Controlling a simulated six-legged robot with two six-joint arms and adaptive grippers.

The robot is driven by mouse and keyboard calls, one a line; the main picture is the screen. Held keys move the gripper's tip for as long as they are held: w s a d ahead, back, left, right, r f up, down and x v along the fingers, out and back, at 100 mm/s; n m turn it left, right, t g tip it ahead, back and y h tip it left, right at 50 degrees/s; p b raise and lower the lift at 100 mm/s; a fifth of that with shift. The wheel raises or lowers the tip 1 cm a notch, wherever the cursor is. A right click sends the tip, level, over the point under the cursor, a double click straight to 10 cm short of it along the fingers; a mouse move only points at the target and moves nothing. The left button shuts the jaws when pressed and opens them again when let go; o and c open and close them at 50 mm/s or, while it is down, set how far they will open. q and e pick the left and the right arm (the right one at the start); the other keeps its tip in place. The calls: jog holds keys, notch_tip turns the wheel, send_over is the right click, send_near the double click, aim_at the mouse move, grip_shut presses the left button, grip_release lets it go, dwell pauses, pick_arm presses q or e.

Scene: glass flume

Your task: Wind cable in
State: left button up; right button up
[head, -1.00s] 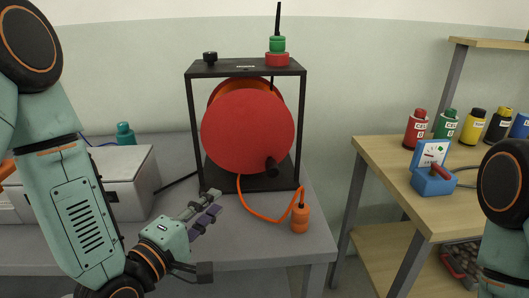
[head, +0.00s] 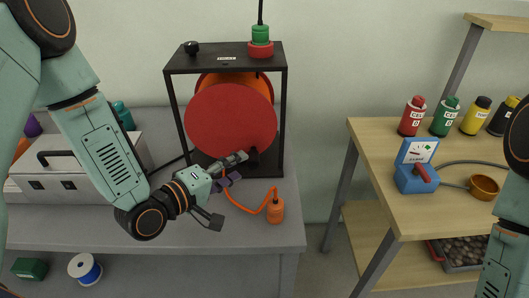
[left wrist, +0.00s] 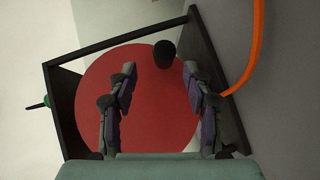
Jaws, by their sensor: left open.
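A cable reel with a red disc (head: 231,120) stands in a black frame (head: 174,100) on the grey bench. Its black crank handle (head: 254,156) sticks out at the lower right of the disc. An orange cable (head: 247,206) runs from the reel to an orange plug or float (head: 276,209) on the bench. My left gripper (head: 235,170) is open just in front of the reel's lower part, close to the handle. In the left wrist view the handle (left wrist: 163,54) lies ahead, between and beyond the open fingers (left wrist: 165,90), apart from them. My right gripper is out of view.
A green and red fitting (head: 261,42) and a black knob (head: 191,48) sit on the frame's top. A grey case (head: 70,178) is at left. A wooden table (head: 380,165) at right holds bottles and a blue gauge box (head: 416,172).

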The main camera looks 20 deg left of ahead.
aim_at(249, 164)
pick_arm(q)
jog(key=shift+s+f, duration=0.1)
jog(key=shift+f, duration=0.15)
jog(key=shift+a, duration=0.2)
jog(key=b+x, duration=0.1)
jog(key=x, duration=0.4)
jog(key=shift+d+f, duration=0.1)
jog(key=shift+d, duration=0.15)
jog(key=shift+w+f, duration=0.1)
jog(key=shift+w, duration=0.45)
jog(key=shift+w+d, duration=0.1)
jog(key=shift+d, duration=0.1)
jog(key=shift+w+d, duration=0.2)
jog(key=shift+a, duration=0.1)
jog(key=shift+c, duration=1.2)
jog(key=shift+s+a, duration=0.1)
jog(key=shift+s, duration=0.05)
jog(key=shift+c, duration=1.3)
grip_shut()
